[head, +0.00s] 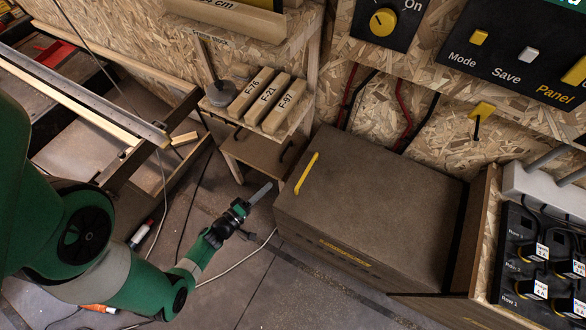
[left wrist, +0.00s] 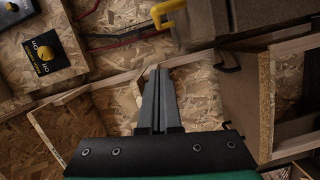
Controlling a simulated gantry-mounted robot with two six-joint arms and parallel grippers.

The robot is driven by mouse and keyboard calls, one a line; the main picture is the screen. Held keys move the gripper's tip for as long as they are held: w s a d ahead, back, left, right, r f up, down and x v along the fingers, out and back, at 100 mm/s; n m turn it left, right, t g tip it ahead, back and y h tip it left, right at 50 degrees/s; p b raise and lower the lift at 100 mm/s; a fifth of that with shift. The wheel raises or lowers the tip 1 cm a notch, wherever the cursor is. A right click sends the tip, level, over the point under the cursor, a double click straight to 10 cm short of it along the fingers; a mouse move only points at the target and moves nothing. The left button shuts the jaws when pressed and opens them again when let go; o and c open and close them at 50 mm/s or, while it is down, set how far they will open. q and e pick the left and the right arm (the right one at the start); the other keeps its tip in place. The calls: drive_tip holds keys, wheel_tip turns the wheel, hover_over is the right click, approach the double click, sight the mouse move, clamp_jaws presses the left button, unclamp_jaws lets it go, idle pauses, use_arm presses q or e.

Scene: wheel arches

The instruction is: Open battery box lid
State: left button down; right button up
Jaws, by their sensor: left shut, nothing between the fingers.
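The battery box (head: 375,200) is a large brown box against the chipboard wall. Its lid lies flat and closed, with a yellow handle (head: 306,173) near the left edge and a yellow label (head: 345,253) on the front side. My left gripper (head: 264,191) is shut and empty, in the air just left of the box and apart from the handle. In the left wrist view the shut fingers (left wrist: 158,80) point up the picture, and the yellow handle (left wrist: 166,12) shows beyond them at the top. My right gripper is in neither view.
A small shelf holds labelled wooden blocks (head: 268,102), with a drawer unit (head: 252,150) below, close behind my left gripper. A panel with plugs (head: 540,262) stands at the right. A loose cable (head: 235,272) lies on the floor. The floor before the box is mostly clear.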

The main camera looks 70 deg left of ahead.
use_arm(q)
drive_tip(key=b, duration=0.5)
hover_over(295, 181)
drive_tip(key=s+a, duration=0.2)
drive_tip(key=a, duration=0.1)
drive_tip(key=f, duration=0.1)
drive_tip(key=shift+w+d+f+b, duration=0.15)
drive_tip(key=shift+w+d+b, duration=0.5)
drive_tip(key=shift+d+b, duration=0.4)
drive_tip(key=shift+w+d+f+b, duration=0.1)
drive_tip(key=shift+w+d+b, duration=0.1)
drive_tip(key=shift+d+b, duration=0.2)
drive_tip(key=shift+w, duration=0.2)
